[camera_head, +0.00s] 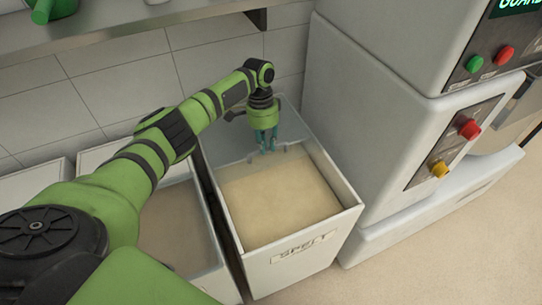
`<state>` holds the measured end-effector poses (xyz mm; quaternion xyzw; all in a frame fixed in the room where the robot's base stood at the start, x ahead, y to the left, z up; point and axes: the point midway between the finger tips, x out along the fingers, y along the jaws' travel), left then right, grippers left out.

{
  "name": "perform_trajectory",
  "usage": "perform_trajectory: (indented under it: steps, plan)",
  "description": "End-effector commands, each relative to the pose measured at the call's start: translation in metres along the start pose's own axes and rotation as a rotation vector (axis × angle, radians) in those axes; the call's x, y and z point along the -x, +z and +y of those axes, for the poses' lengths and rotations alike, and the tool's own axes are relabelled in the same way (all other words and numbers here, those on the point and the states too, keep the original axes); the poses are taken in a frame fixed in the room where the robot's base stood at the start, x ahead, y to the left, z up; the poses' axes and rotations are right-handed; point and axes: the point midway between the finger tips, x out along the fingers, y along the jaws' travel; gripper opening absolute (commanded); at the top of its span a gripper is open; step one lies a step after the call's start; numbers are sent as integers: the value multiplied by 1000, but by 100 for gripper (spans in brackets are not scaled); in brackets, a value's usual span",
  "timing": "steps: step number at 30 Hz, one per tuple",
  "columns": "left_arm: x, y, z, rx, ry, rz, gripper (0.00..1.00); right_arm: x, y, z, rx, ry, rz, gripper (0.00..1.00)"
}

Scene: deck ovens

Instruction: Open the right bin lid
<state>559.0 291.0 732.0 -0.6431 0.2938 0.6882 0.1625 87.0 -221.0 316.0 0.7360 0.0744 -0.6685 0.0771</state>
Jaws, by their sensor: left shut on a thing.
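The right bin (339,234) is white with a "SPELT" label on its front and stands beside the white machine. Pale beige flour (280,203) shows uncovered in its front part. A translucent grey-blue lid (227,143) is at the back of the bin; its exact tilt is hard to tell. My left gripper (266,149) points down at the lid's front edge, over the bin's rear part, and is shut on the lid. The fingers hide the exact contact spot. My right gripper is out of view.
A second bin (213,238) stands close on the left, partly behind my left arm. The white machine (365,110) with red, green and yellow buttons rises close on the right. A shelf (130,30) overhangs at the back, before the tiled wall. Floor is clear at front right.

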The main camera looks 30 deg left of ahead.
Motion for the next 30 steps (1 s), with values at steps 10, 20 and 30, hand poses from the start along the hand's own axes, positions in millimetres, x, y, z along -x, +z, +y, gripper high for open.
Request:
perform_trajectory:
  steps: [10, 20, 30]
  plan:
    - [1, 0, -4, 0, -1, -2, 0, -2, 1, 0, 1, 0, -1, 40]
    - [1, 0, -3, 0, 0, -1, 45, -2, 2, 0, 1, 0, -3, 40]
    - [23, -1, -4, 0, -2, 2, 45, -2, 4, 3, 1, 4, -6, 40]
